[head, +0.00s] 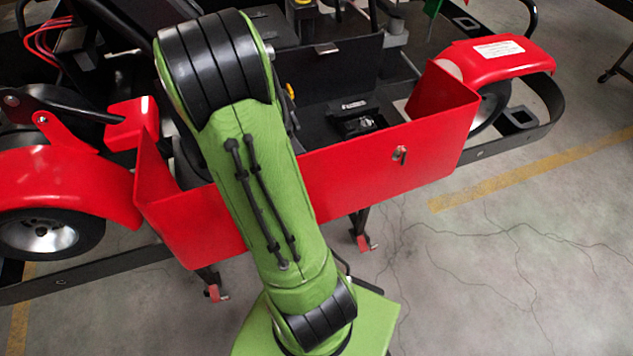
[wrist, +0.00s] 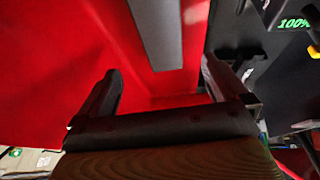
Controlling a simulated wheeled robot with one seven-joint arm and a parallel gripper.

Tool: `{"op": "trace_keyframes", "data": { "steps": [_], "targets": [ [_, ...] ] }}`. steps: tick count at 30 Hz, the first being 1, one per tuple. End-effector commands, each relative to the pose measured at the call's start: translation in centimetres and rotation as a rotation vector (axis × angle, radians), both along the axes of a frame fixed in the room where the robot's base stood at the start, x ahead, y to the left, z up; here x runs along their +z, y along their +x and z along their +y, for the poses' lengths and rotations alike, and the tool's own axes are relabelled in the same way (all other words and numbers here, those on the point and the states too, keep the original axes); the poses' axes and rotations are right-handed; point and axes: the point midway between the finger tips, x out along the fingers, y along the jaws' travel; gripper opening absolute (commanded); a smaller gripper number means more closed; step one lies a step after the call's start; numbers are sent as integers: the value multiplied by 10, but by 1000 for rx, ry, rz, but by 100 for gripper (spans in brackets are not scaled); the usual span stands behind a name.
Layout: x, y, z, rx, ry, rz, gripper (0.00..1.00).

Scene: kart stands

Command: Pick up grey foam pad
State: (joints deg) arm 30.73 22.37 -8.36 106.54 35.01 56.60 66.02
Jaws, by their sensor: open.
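A long flat grey strip that looks like the grey foam pad (wrist: 157,32) shows at the top middle of the wrist view, in front of red panels. Its near end lies in line with the gap between my fingertips. My gripper (wrist: 162,66) is open, with one dark finger to each side of that line. I see no contact, and the depth between pad and fingers is hard to judge. In the head view my green arm reaches over the kart's red front box, and it hides my gripper. I cannot make out the pad there.
The red box panel (head: 385,165) and a red fender (head: 65,190) stand close around my arm. A black device (head: 357,120) sits inside the box at right. In the wrist view a dark unit with a green "100%" display (wrist: 290,22) is at upper right. Open floor lies front right.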

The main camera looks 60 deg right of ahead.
Motion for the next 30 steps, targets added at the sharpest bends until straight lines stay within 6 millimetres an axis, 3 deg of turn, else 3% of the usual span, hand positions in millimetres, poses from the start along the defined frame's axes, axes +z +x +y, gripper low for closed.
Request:
{"op": "trace_keyframes", "data": {
  "steps": [9,14,21,30],
  "targets": [
    [-72,-29,-13,-4,5,3,100],
    [-88,-35,-17,-2,4,1,100],
    [-127,-50,-27,-4,5,2,100],
    [-132,-52,-28,-1,2,-1,97]
  ]
}}
